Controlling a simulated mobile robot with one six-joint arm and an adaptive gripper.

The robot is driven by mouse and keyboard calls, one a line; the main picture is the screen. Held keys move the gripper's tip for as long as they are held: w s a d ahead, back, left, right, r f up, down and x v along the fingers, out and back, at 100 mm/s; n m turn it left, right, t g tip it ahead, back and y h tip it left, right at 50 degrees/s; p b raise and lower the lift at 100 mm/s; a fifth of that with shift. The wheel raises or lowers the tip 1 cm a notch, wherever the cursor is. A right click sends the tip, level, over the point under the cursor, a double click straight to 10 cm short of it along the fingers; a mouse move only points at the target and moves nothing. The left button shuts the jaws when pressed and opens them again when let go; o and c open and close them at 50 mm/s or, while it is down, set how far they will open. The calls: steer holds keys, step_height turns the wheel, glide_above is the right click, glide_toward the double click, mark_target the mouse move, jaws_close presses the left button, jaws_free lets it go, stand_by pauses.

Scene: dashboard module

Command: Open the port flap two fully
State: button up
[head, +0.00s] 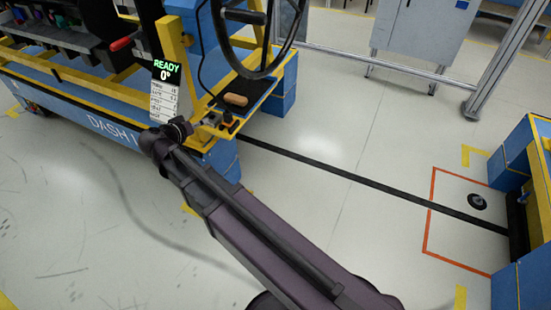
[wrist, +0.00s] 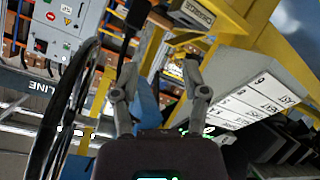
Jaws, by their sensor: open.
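I cannot make out port flap two in either view. My gripper (wrist: 160,70) is open in the wrist view, its two fingers apart with nothing seen between them. Beyond the fingers are yellow frame parts and a blue surface. In the head view my arm reaches to the dashboard module (head: 120,93), and its end is beside the small black shelf, below the READY display (head: 166,70). The fingers cannot be made out there.
The steering wheel (head: 256,42) rises above the shelf and stands left of my gripper in the wrist view (wrist: 62,110). A brown block (head: 236,99) lies on the shelf. A grey box with white labels (wrist: 262,98) is at right.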

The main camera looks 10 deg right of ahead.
steer(key=s+d+f+g+y, duration=0.1)
steer(key=s+d+f+g, duration=0.2)
steer(key=d, duration=0.4)
steer(key=s+d+f+g+y, duration=0.2)
steer(key=s+d+f+g, duration=0.1)
steer(key=d, duration=0.5)
steer(key=s+d+f+g+y, duration=0.1)
steer(key=s+d+f+g, duration=0.2)
steer(key=d, duration=0.4)
steer(key=shift+s+d+f, duration=0.2)
steer(key=shift+s+f, duration=0.25)
steer(key=shift+f, duration=0.2)
steer(key=shift+s, duration=0.1)
steer(key=s+d+g+y, duration=0.1)
steer(key=s+d+y, duration=0.2)
steer(key=s, duration=0.2)
steer(key=shift+d+f+n+g+y, duration=0.25)
steer(key=shift+f+n+g+y, duration=0.05)
steer(key=shift+f, duration=0.1)
